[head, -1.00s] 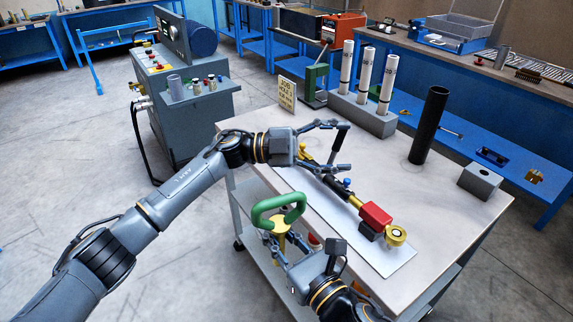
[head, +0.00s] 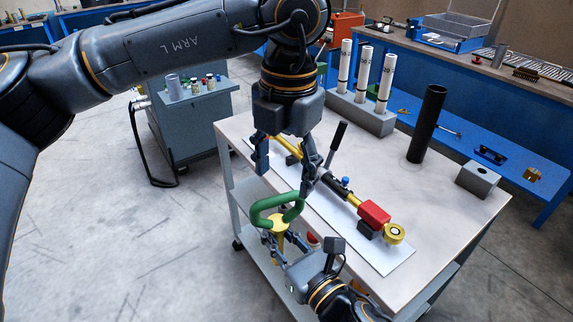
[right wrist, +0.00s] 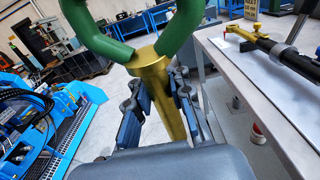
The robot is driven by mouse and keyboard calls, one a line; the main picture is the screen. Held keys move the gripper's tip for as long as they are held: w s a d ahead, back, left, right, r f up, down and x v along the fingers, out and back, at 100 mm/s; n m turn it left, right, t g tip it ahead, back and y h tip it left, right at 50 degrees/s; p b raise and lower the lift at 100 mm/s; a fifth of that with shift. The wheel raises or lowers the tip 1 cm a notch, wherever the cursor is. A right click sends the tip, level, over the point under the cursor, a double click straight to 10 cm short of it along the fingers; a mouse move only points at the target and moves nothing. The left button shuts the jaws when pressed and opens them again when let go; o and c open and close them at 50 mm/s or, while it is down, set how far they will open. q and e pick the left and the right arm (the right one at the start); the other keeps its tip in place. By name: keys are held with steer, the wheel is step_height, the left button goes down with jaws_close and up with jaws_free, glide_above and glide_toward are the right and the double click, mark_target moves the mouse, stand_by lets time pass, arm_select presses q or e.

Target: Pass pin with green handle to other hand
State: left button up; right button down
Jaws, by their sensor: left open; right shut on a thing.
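The pin (head: 279,224) has a green loop handle and a yellow-gold shaft. My right gripper (head: 283,246) is shut on the shaft just below the handle and holds the pin upright beside the table's left edge. The right wrist view shows the gold shaft (right wrist: 152,78) between both fingers, with the green handle (right wrist: 185,22) above. My left gripper (head: 283,185) is open and empty, pointing down just above the green handle, its fingers apart. I cannot tell whether it touches the handle.
On the cart table (head: 451,209) lies a long tool with a red block (head: 374,213) on a white sheet. White tubes in a grey block (head: 361,113), a black cylinder (head: 427,124) and a grey box (head: 478,180) stand farther back. A grey machine (head: 183,130) stands at left.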

mark_target(283, 222)
arm_select(q)
steer(key=f, duration=1.1)
steer(key=shift+w+a+f, duration=0.15)
steer(key=shift+a, duration=0.05)
arm_select(e)
steer(key=shift+r, duration=0.1)
arm_select(q)
steer(key=shift+d, duration=0.1)
jaws_close()
arm_select(e)
steer(key=c, duration=1.4)
jaws_free()
steer(key=shift+o, duration=1.4)
